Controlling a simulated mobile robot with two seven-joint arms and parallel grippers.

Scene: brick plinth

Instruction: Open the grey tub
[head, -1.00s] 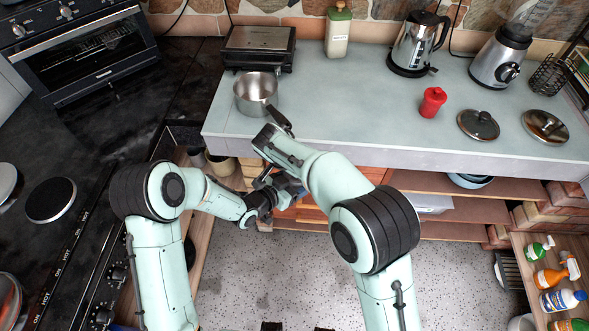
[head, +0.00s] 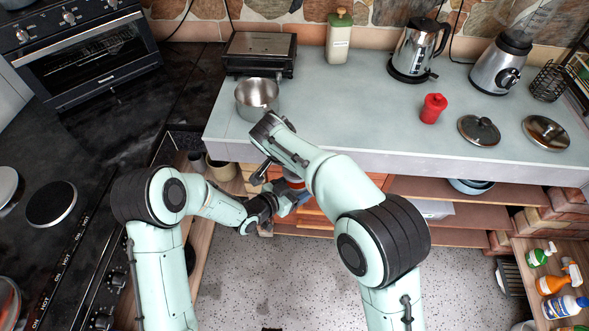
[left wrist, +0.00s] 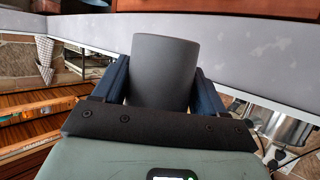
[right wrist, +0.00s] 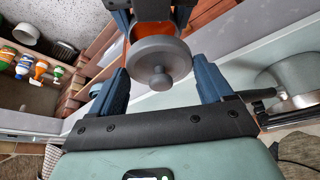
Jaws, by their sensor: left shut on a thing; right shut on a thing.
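The grey tub (left wrist: 165,65) stands between the two blue fingers of my left gripper (left wrist: 160,82) in the left wrist view, a plain cylinder gripped from both sides. In the head view my left gripper (head: 291,197) is low in front of the counter. My right gripper (right wrist: 162,82) is shut on the tub's round grey lid (right wrist: 150,52), with its knob facing the right wrist camera. An orange area shows between the lid and the left fingers; I cannot tell whether it is the tub's inside or the background. My right arm hides much of the tub in the head view.
The counter (head: 350,115) edge is close behind the grippers. A steel pot (head: 257,97) stands near that edge, close to my right arm. A red jar (head: 433,108) and two lids (head: 479,129) are farther right. The floor (head: 270,275) in front is clear.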

